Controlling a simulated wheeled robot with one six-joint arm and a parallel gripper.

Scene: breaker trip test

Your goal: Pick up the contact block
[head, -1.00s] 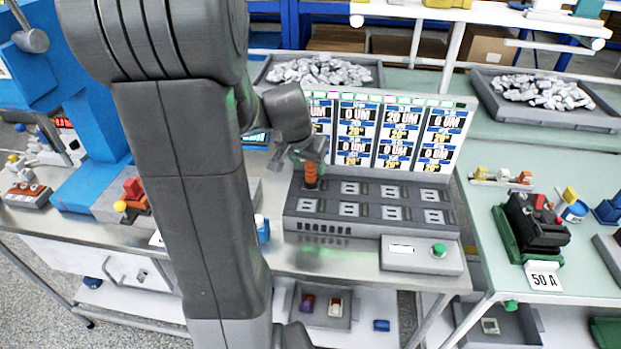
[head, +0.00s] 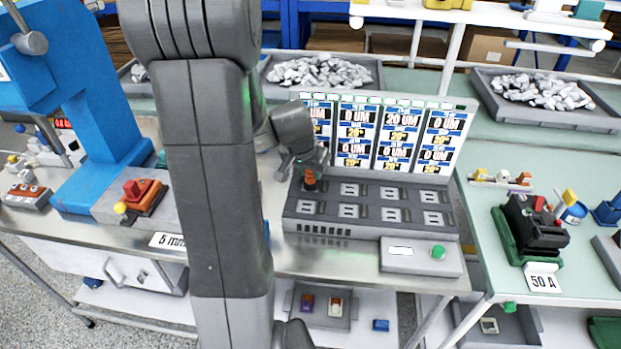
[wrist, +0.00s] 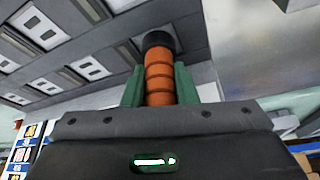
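An orange ribbed grip with a black end (wrist: 159,80) stands on the grey test bench (head: 370,232), at the left end of its back row of slots. I take it for the contact block's grip; no label shows. It is small and partly covered by my gripper in the head view (head: 309,179). My gripper (head: 309,168) is over it, with a green finger on either side in the wrist view (wrist: 160,88). No gap shows between fingers and grip, so they look shut on it. The black end meets the grey slot surface.
A display panel (head: 385,132) rises behind the slots. A white box with a green button (head: 422,256) is at the bench's front right. A blue press (head: 85,100) stands left, beside a red-orange block (head: 143,196). Trays of silver parts (head: 320,72) lie behind.

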